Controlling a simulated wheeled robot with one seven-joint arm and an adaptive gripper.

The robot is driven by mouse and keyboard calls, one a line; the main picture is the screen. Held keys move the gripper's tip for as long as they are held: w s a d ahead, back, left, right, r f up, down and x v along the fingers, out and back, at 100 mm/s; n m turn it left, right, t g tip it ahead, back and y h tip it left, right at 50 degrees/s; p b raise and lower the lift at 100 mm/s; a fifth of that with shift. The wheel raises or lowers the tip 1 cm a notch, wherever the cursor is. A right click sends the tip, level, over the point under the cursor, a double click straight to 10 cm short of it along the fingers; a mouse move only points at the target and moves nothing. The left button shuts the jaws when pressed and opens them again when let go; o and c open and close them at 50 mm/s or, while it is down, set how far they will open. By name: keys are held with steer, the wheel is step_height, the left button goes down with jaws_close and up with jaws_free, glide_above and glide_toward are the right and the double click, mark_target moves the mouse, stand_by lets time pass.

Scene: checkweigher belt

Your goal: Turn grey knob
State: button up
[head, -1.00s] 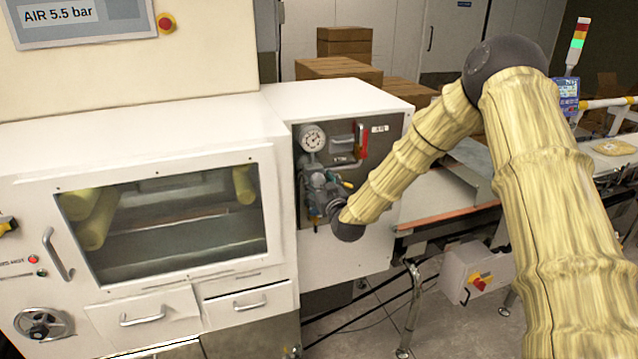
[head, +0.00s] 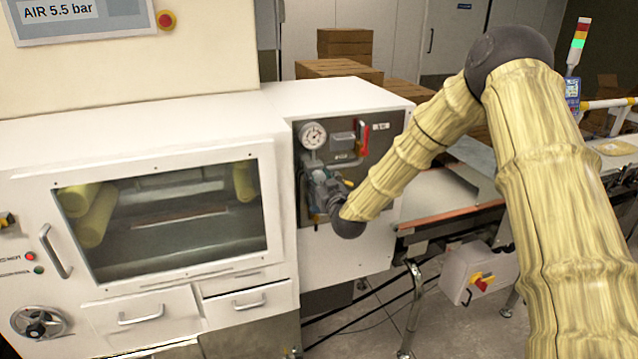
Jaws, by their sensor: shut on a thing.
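The grey panel (head: 371,128) on the white machine carries a round gauge (head: 313,135), a red lever (head: 362,138) and small fittings. My gripper (head: 318,184) is at the panel's lower left, below the gauge, and reaches in from the right. It is shut on the grey knob, which is mostly hidden behind the fingers and wrist. I cannot make out the knob's edge or its angle.
A machine window (head: 165,222) and a drawer (head: 145,318) are to the left. A conveyor (head: 450,205) runs off to the right, with a grey switch box (head: 470,275) below it. Cardboard boxes (head: 340,68) stand behind.

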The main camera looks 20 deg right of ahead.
steer(key=shift+d, duration=0.1)
steer(key=o, duration=1)
steer(key=shift+o, duration=0.2)
steer(key=shift+f, duration=0.1)
steer(key=shift+s+f, duration=0.1)
steer(key=shift+s, duration=0.1)
steer(key=s, duration=1.1)
steer(key=shift+s, duration=0.25)
